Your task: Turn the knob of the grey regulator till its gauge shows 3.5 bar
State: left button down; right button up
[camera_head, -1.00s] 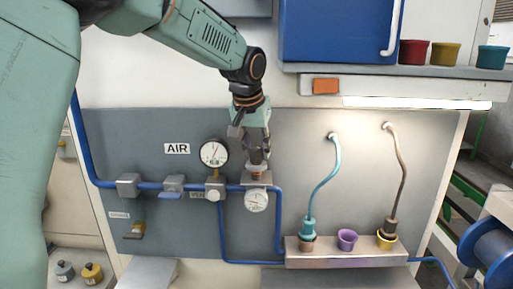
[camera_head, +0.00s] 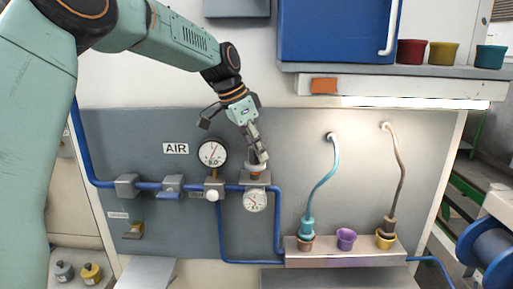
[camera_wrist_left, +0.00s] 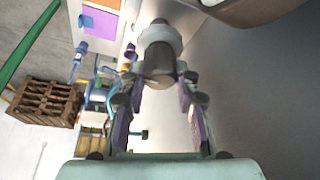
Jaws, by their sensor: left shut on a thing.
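The grey regulator (camera_head: 256,179) sits on the blue pipe, and its small white gauge (camera_head: 255,201) hangs below it. The gauge's numbers are too small to read. The regulator's knob is on top, mostly hidden by my left gripper (camera_head: 258,160) in the head view. My left gripper comes down tilted from the upper left and is shut on the knob. In the left wrist view, the dark knob (camera_wrist_left: 160,65) with a pale ring shows between the fingertips. My right gripper is not in view.
A larger gauge (camera_head: 212,153) stands just left of the regulator. Blue and white valves (camera_head: 172,187) sit further left on the pipe. To the right, a teal hose (camera_head: 322,185) and a brown hose (camera_head: 401,170) hang above a rail (camera_head: 345,260) with cups. A shelf (camera_head: 420,88) juts out above.

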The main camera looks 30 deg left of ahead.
pick_arm(q)
jog(key=shift+s+f+m, duration=0.1)
jog(key=shift+m, duration=0.6)
jog(key=c, duration=1)
grip_release()
jog(key=shift+r, duration=0.2)
jog(key=shift+a+r, duration=0.1)
jog(key=shift+r, duration=0.2)
jog(key=shift+a+v, duration=0.2)
jog(key=shift+v, duration=5.35)
